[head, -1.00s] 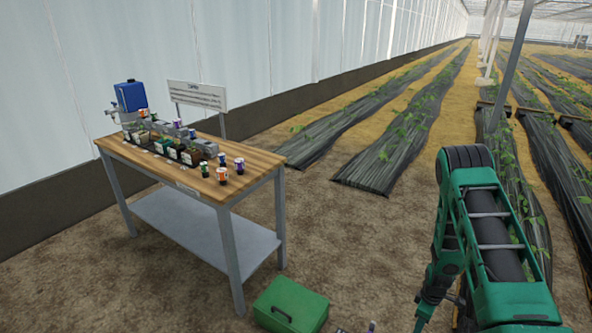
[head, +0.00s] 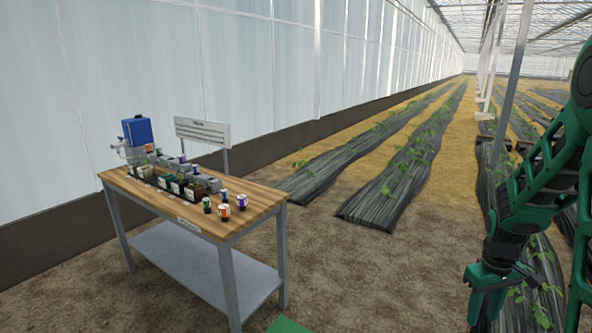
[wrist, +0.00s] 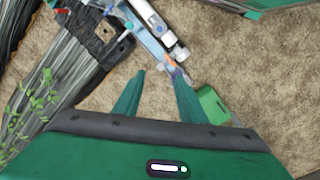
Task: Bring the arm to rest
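My gripper (head: 487,306) hangs down at the lower right of the head view, out over the floor and apart from the workbench. My arm rises behind it along the right edge. In the wrist view my gripper (wrist: 159,72) shows two green fingers standing apart, with nothing visibly held between them. A small orange and purple item (wrist: 174,66) shows beyond the right fingertip; I cannot tell what it rests on.
A wooden-topped workbench (head: 262,199) stands at left with several small cups, a row of containers and a blue-topped unit (head: 137,131). A green case (head: 288,326) lies on the floor at the bottom edge. Black-covered plant rows (head: 385,200) run back; bare floor lies between.

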